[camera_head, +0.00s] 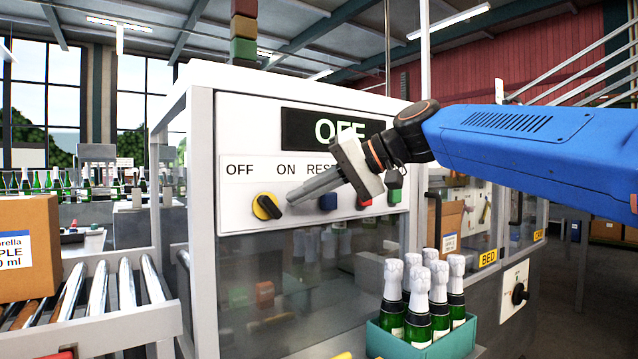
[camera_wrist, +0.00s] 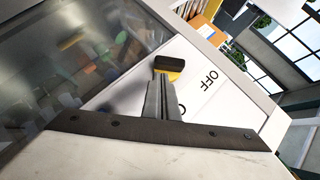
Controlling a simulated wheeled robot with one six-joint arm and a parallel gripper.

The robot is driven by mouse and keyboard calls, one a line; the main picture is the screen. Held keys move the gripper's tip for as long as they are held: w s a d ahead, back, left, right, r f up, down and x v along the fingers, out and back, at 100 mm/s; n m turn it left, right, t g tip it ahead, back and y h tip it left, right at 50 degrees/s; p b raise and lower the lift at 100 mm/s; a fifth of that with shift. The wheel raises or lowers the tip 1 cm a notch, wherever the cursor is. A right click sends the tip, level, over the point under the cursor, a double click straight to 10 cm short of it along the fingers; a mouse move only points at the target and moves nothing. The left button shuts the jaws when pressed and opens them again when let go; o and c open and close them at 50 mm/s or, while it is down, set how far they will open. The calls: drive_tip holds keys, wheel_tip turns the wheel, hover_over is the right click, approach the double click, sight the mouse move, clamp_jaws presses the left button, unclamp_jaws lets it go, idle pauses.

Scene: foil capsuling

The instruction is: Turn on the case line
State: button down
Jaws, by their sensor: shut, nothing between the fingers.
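The rotary switch (camera_head: 266,207) is a yellow disc with a black handle, on the white panel (camera_head: 236,190) under the words OFF and ON. Its handle slants from upper left to lower right. The dark display (camera_head: 335,129) above reads OFF, partly covered by my arm. My gripper (camera_head: 291,198) is shut and empty, with its tips just right of the switch. In the wrist view the switch (camera_wrist: 169,67) shows right beyond the closed fingertips (camera_wrist: 160,82). I cannot tell whether they touch it.
A blue button (camera_head: 328,202) sits behind my fingers, with red and green buttons further right. A teal crate (camera_head: 385,341) of bottles stands below right. A roller conveyor (camera_head: 100,290) with a cardboard box (camera_head: 22,250) is at left.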

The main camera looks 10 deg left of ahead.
drive_tip(key=shift+s+a+f, duration=0.4)
drive_tip(key=shift+a+f, duration=0.05)
drive_tip(key=shift+f, duration=0.15)
drive_tip(key=shift+w+f, duration=0.1)
